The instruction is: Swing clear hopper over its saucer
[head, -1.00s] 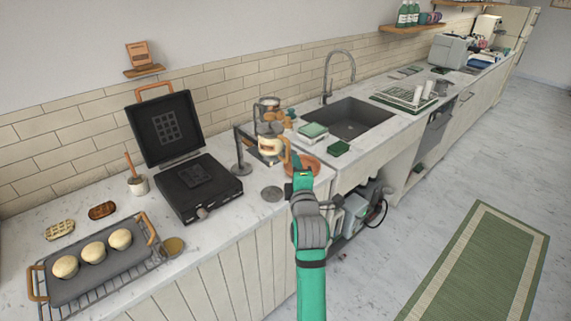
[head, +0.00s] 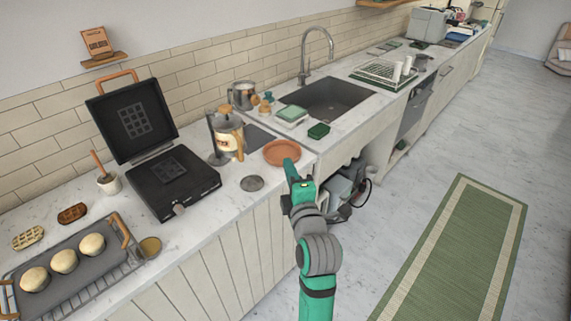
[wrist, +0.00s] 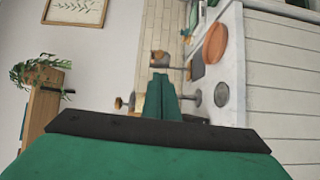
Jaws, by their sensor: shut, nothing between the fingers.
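The clear hopper (head: 227,136), a see-through canister with a pale label and a wooden handle, hangs on a dark stand (head: 218,158) at the counter's middle. The terracotta saucer (head: 282,152) lies to its right, apart from it; the hopper is not above it. A dark square pad (head: 259,136) shows bare between them. My gripper (head: 290,168) is shut and empty at the saucer's front edge in the head view, apart from the hopper. The wrist view is turned sideways; the saucer (wrist: 215,43) shows upper right of my fingers (wrist: 160,85), which hide much behind them.
A steel pitcher (head: 243,95) stands behind the hopper. A grey disc (head: 252,183) lies in front on the counter (head: 225,205). The open black waffle press (head: 172,180) is left. The sink (head: 328,97), sponges and a green block (head: 318,131) are right.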

